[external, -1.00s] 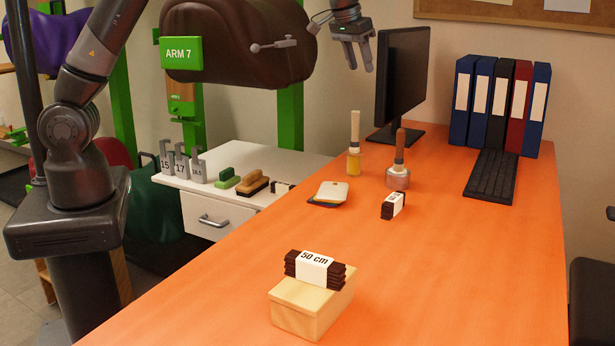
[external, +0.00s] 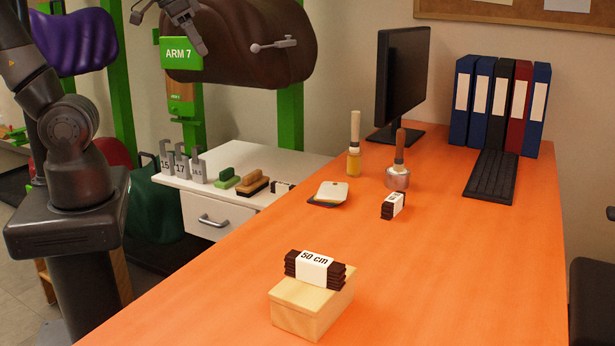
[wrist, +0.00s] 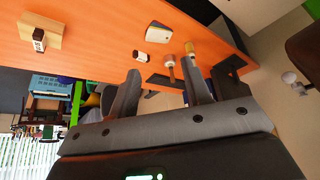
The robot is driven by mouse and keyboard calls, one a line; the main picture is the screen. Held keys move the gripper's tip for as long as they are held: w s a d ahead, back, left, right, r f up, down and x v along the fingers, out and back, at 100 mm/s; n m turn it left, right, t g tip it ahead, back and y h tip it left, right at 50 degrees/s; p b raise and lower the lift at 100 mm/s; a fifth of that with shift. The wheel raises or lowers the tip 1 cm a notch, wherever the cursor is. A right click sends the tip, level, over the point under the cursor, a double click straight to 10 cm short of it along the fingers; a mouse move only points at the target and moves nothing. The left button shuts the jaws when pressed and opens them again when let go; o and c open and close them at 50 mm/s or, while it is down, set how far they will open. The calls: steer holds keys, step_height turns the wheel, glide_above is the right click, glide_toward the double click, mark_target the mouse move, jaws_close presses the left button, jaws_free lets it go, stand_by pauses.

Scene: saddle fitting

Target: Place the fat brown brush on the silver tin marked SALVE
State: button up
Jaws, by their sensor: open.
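My gripper (external: 172,32) is raised at the top left of the external view, in front of the brown saddle form. Its two fingers stand apart and empty; they also show in the wrist view (wrist: 160,70). A brown block-shaped brush (external: 253,186) with dark bristles lies on the white cabinet, beside a green brush (external: 228,178). My gripper is well above and left of it, touching nothing. I cannot make out a silver tin marked SALVE in either view.
The orange bench (external: 440,270) has a clear middle. On it are a wooden box (external: 300,308) under a "50 cm" bundle, a smaller bundle, pads, a yellow tool (external: 354,162), a brown-handled tool (external: 398,178) and a monitor (external: 403,80). Numbered grey gauges (external: 197,168) stand on the cabinet.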

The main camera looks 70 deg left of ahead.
steer(key=s+f, duration=0.3)
steer(key=s, duration=0.3)
steer(key=shift+f+m, duration=0.25)
steer(key=shift+m, duration=0.05)
stand_by(0.8)
